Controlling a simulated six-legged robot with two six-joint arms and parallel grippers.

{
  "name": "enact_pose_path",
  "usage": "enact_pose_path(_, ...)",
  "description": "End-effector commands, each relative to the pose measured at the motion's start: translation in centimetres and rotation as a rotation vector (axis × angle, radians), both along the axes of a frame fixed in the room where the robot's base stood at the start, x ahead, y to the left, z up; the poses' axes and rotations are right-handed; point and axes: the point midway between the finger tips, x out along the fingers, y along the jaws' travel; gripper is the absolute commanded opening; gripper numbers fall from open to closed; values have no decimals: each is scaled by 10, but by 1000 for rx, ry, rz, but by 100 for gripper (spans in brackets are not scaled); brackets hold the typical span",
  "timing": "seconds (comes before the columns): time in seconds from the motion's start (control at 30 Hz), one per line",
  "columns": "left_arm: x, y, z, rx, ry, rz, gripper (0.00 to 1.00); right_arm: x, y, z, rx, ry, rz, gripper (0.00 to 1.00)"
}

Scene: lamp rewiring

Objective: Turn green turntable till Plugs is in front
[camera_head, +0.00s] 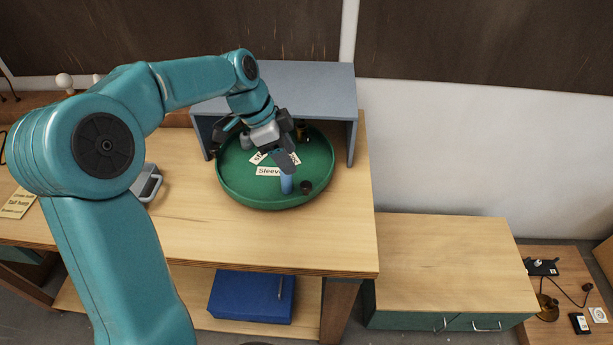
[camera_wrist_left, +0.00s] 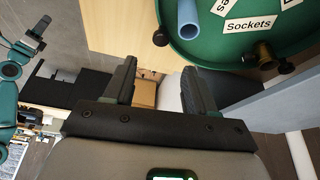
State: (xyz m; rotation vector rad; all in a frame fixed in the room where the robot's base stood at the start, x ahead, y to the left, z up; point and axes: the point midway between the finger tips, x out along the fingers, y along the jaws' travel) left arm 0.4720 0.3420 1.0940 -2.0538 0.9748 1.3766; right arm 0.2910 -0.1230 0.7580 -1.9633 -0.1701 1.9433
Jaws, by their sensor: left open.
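The round green turntable (camera_head: 240,190) stands on the workbench, partly under a grey shelf. A card reading "Sleeves" (camera_head: 268,171) faces the front, beside an upright blue tube (camera_head: 287,184). Other cards are partly covered by my gripper; I cannot find a readable "Plugs" card. My left gripper (camera_head: 252,150) is open over the turntable; contact is unclear. In the left wrist view the turntable (camera_wrist_left: 205,55) shows at upper right, outside the open jaws, with a "Sockets" card (camera_wrist_left: 248,25) and a brass socket (camera_wrist_left: 265,55). My right gripper (camera_wrist_left: 38,28) shows small there, its jaws unclear.
The grey shelf (camera_head: 310,85) stands over the turntable's back, its side panel close on the right. A blue box (camera_head: 250,297) lies on the lower shelf. A low cabinet (camera_head: 450,260) with a clear top stands to the right. The bench front is mostly clear.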

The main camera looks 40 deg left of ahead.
Motion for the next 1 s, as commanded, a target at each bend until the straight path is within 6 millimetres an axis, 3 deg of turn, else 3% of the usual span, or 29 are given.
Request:
enact_pose_path(0.2,12,-17,-47,-2,6,-2,56,0,0,8,0,0,1,43)
enact_pose_path(0.4,23,-27,-79,-1,3,-1,56,0,0,13,0,0,1,43)
enact_pose_path(0.6,28,-31,-92,0,1,-1,56,0,0,14,0,0,1,43)
enact_pose_path(0.83,29,-31,-92,0,0,0,56,0,0,14,0,0,1,43)
enact_pose_path(0.87,29,-31,-92,0,0,0,52,0,0,14,0,0,1,43)
enact_pose_path(1.0,29,-31,-92,0,0,0,7,0,0,14,0,0,1,43)
